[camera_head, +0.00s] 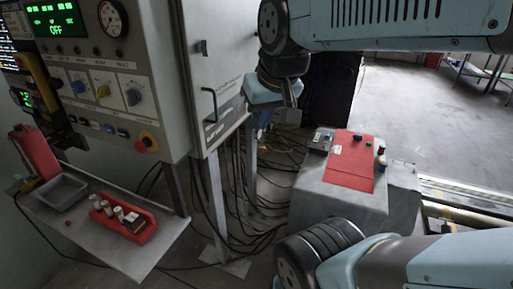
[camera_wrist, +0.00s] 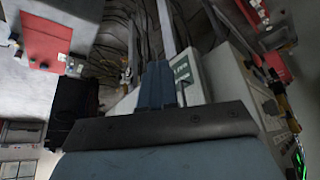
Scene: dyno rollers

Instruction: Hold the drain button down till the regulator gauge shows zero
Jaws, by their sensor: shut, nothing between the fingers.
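My gripper (camera_head: 291,98) hangs in front of the cabinet's right side in the head view, pointing down. In the wrist view its fingers (camera_wrist: 158,84) are together, with nothing between them. A round white dial gauge (camera_head: 112,18) sits high on the grey control panel; its needle is too small to read, and I cannot tell if it is the regulator gauge. I cannot make out the drain button in either view. My gripper appears well right of the dial, close to the cabinet door (camera_head: 212,60).
A shelf (camera_head: 165,243) below the panel holds a red tray (camera_head: 143,234) and a grey tray (camera_head: 49,203). A red emergency stop (camera_head: 147,141) sits low on the panel. A grey box with a red mat (camera_head: 348,165) stands at right. Cables hang below the cabinet; open floor lies beyond.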

